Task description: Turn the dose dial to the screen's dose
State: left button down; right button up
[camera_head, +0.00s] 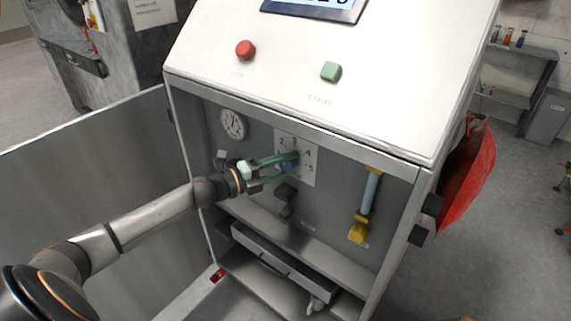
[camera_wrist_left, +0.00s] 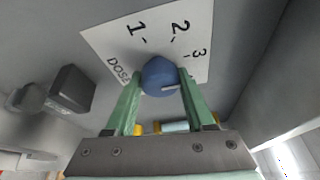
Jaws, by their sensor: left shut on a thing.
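The dose dial is a round blue knob (camera_wrist_left: 160,76) with a pale pointer line, on a white plate (camera_wrist_left: 105,40) marked DOSE with numbers. In the left wrist view, 1, 2 and 3 show; the rest of the plate is hidden or out of frame. My left gripper (camera_wrist_left: 158,88) has green fingers, one on each side of the knob, and is shut on it. In the head view my left gripper (camera_head: 292,162) reaches the plate (camera_head: 309,155) from the left and covers most of the knob. The screen (camera_head: 318,8) is cut off at the top edge, so its reading is not fully visible. My right gripper is not in view.
A red button (camera_head: 245,49) and a green button (camera_head: 331,71) sit on the sloped top. A round gauge (camera_head: 233,124) is left of the dial plate, a black handle (camera_head: 286,198) below it. A yellow-ended tube (camera_head: 370,190) is at right, an open drawer (camera_head: 280,262) below.

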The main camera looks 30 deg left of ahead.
pick_arm(q)
jog(key=shift+r, duration=0.15)
jog(key=shift+c, duration=1.4)
grip_release()
jog(key=shift+s+a, duration=0.25)
jog(key=shift+s, duration=0.2)
jog(key=p+v, duration=0.1)
jog(key=v, duration=1)
jog(key=shift+s, duration=0.25)
jog(key=shift+a, duration=0.1)
